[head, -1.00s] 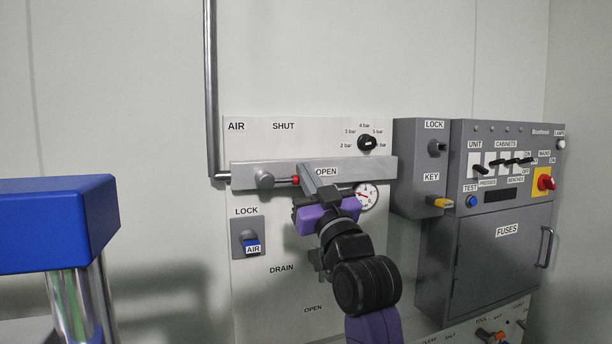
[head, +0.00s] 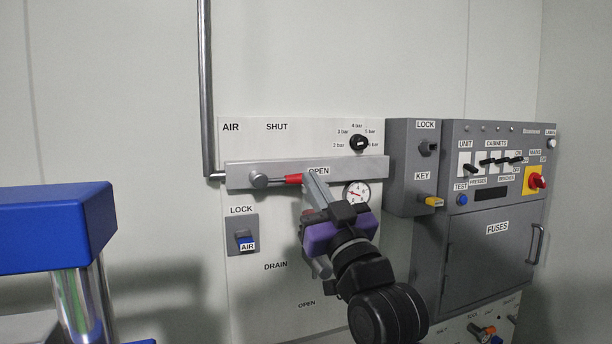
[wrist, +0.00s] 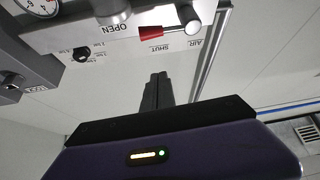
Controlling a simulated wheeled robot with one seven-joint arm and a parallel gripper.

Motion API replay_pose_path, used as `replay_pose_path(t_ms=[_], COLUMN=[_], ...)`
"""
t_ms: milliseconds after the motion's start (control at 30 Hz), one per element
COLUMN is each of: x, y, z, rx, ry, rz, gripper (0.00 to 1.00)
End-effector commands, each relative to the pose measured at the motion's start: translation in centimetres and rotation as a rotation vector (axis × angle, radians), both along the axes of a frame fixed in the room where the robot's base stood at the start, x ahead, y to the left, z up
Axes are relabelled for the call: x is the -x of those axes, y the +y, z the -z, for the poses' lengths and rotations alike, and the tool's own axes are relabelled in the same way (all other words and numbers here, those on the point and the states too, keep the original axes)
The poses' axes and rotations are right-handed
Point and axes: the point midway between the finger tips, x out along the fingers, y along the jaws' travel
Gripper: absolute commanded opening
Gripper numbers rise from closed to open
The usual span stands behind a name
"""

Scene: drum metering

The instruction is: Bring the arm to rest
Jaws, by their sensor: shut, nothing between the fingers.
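My gripper (head: 312,184) is in front of the air panel (head: 290,135), just below and right of the red-tipped lever (head: 293,179) on the grey bar (head: 240,176). In the wrist view its fingers (wrist: 157,90) are together with nothing between them. My purple and black wrist hides part of the panel's lower right side and part of the gauge's surroundings.
A grey lock box (head: 412,160) and a switch cabinet (head: 490,230) with a fuse door stand to the right. A blue block on a shiny post (head: 55,227) is at the left. A vertical pipe (head: 207,90) runs up the wall. Open wall lies above the panel.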

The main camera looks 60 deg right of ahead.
Motion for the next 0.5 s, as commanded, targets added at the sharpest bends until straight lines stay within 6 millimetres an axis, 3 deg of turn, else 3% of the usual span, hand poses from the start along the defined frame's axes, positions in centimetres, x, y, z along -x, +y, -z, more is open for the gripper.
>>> replay_pose_path(t_ms=[500], x=[1.19], y=[0.77], z=[0.29], rx=[0.002], ry=[-0.019], rz=[-0.003], gripper=[0.00])
